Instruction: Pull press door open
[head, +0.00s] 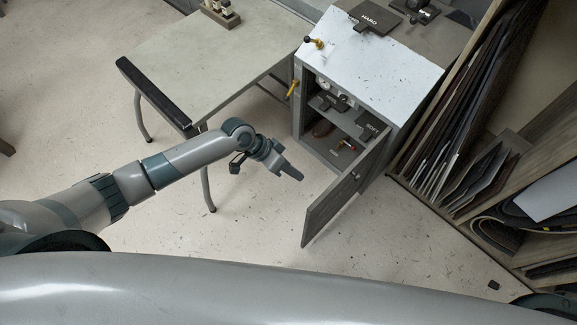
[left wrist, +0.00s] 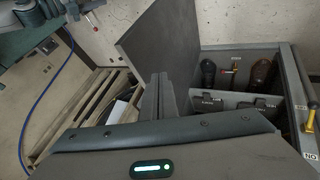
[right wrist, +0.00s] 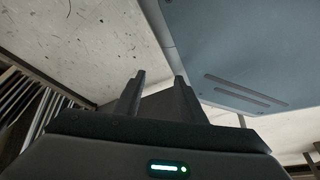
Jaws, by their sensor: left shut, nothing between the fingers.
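The press (head: 385,60) is a grey cabinet with a pale, speckled top, standing at the upper right in the head view. Its dark door (head: 345,197) stands swung out wide from the front, and shelves with several items show inside. The door also shows in the left wrist view (left wrist: 155,45), beside the open compartment. My left gripper (head: 298,177) is shut and empty, a little left of the door and in front of the opening. Its fingers also show in the left wrist view (left wrist: 158,92). My right gripper (right wrist: 157,82) shows only in its own wrist view, open and empty.
A pale table (head: 215,55) with a black front edge stands left of the press. A rack of dark sheets (head: 465,135) stands close on the right. Speckled floor is clear in front.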

